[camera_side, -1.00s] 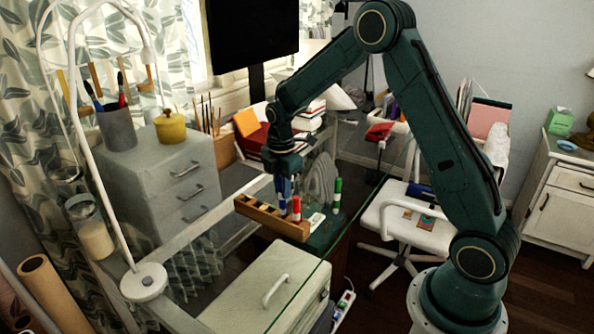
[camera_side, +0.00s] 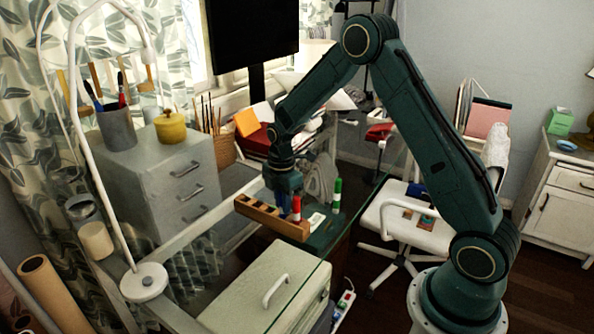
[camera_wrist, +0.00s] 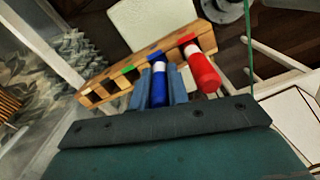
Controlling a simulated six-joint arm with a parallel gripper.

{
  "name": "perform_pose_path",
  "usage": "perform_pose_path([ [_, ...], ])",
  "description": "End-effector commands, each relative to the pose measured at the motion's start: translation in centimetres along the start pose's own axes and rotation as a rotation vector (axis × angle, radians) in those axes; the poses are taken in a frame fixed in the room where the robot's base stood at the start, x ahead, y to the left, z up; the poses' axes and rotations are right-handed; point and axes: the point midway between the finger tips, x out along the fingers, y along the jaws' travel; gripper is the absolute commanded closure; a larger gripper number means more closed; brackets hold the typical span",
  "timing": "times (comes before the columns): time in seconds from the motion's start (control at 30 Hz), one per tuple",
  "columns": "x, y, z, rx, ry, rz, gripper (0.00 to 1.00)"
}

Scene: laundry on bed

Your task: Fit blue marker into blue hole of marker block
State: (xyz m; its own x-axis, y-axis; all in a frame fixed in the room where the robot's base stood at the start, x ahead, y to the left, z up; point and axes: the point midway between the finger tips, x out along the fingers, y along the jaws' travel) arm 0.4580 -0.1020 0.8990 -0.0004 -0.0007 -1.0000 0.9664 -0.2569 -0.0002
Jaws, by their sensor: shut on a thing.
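The wooden marker block (camera_side: 262,214) lies on the glass desk; the wrist view shows its row of holes with coloured edges (camera_wrist: 105,88). My gripper (camera_side: 284,203) is right above the block, pointing down, with its fingers (camera_wrist: 160,92) shut on the blue marker (camera_wrist: 160,88). The marker is roughly upright, its lower end at the blue-edged hole beside the red marker. How deep it sits in the hole is hidden by the fingers and block. The red marker (camera_side: 296,207) stands in the block's right end hole; it also shows in the wrist view (camera_wrist: 202,70).
A green marker (camera_side: 337,194) stands on the desk right of the block, close to the glass edge. A white lamp (camera_side: 145,281) and grey drawers (camera_side: 165,185) stand to the left. A pale box with a handle (camera_side: 270,285) is in front, below the glass.

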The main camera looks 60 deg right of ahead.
Motion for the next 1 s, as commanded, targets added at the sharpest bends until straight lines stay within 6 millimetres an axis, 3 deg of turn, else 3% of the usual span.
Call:
perform_pose_path([
  [0.17,0.3,0.0,0.0,0.0,0.0,0.0,1.0],
  [0.2,0.3,0.0,0.0,0.0,0.0,0.0,0.81],
  [0.27,0.3,0.0,0.0,0.0,0.0,0.0,0.74],
  [0.67,0.0,0.0,0.0,0.0,0.0,0.001,0.74],
  [1.0,-3.4,0.0,0.0,0.0,0.0,0.003,0.74],
])
